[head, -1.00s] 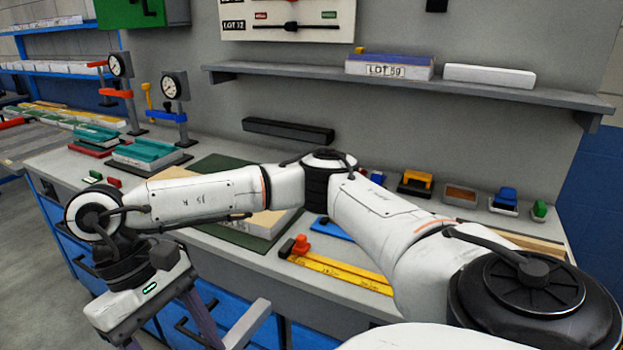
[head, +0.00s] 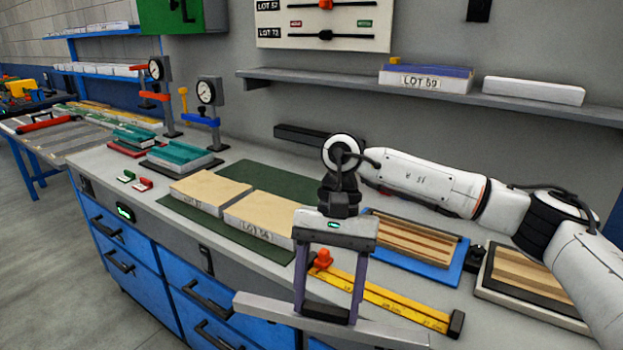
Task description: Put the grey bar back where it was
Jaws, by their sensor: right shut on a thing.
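My right gripper (head: 327,312) is shut on the grey bar (head: 264,307), gripping it near its middle. The bar is long, pale and slim, and lies across the picture in front of the bench's front edge, above the blue drawers. Its middle is partly hidden behind the dark finger pads. My left gripper is out of view.
Two pale panels (head: 209,191) lie on a green mat (head: 270,180). A yellow rule (head: 400,305) with an orange slider lies just behind my right gripper. A blue tray (head: 461,262) of wooden strips is to the right. Dial gauges (head: 206,95) stand at the back left.

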